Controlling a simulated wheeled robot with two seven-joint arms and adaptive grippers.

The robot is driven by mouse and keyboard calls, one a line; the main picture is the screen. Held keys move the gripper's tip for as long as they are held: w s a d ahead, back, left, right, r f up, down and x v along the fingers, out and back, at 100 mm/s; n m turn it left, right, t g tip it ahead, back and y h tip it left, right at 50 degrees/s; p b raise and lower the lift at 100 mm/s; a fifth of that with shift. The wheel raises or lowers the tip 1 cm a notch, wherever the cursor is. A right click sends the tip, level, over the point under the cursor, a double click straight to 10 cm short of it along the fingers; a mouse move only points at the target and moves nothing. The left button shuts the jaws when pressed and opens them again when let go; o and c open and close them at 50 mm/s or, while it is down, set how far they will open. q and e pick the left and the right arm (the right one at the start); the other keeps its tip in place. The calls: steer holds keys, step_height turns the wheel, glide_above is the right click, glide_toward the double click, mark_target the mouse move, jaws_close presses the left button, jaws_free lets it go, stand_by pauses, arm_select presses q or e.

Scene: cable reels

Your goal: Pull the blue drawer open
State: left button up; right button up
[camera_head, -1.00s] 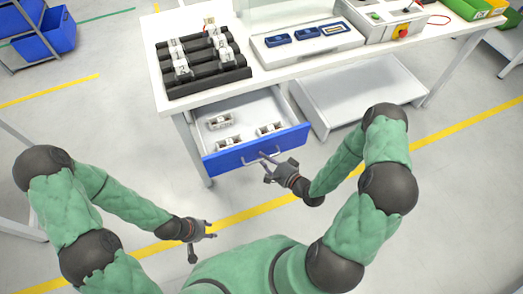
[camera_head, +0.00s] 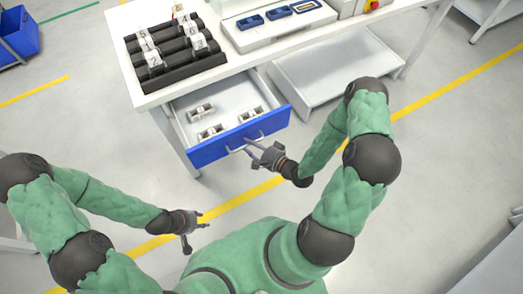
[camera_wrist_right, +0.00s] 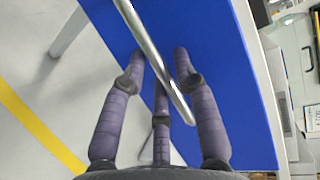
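The blue drawer (camera_head: 215,150) stands pulled out from under the white workbench, with its grey inside showing. A pale bar handle (camera_head: 233,150) is on its front, and the handle also shows in the right wrist view (camera_wrist_right: 150,50). My right gripper (camera_head: 255,152) is at the handle with its fingers spread. In the right wrist view (camera_wrist_right: 160,75) the bar runs diagonally between the fingers, in front of the blue face. Whether the fingers touch it I cannot tell. My left gripper (camera_head: 197,235) is open and empty, low over the floor, away from the drawer.
Several small white-and-grey parts (camera_head: 211,131) lie in the drawer. The workbench (camera_head: 225,62) carries a black rack (camera_head: 180,70) and a tray with blue pieces (camera_head: 285,25). A grey lower shelf (camera_head: 330,75) is right of the drawer. Floor left of the drawer is clear.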

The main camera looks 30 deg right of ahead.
steer(key=v, duration=1.1)
steer(key=shift+s, duration=0.2)
steer(key=shift+d+r, duration=0.1)
steer(key=w+a+f+n+g, duration=0.3)
steer(key=a+f+n+g, duration=0.15)
steer(key=f, duration=0.25)
steer(key=s+a+f+n+g+h, duration=0.2)
steer(key=s+a+f+n+g, duration=0.4)
steer(key=a+g, duration=0.3)
steer(key=shift+s+n+g+h, duration=0.35)
steer(key=shift+s+n+h, duration=0.1)
steer(key=shift+s, duration=0.35)
steer(key=shift+a, duration=0.15)
stand_by(4.0)
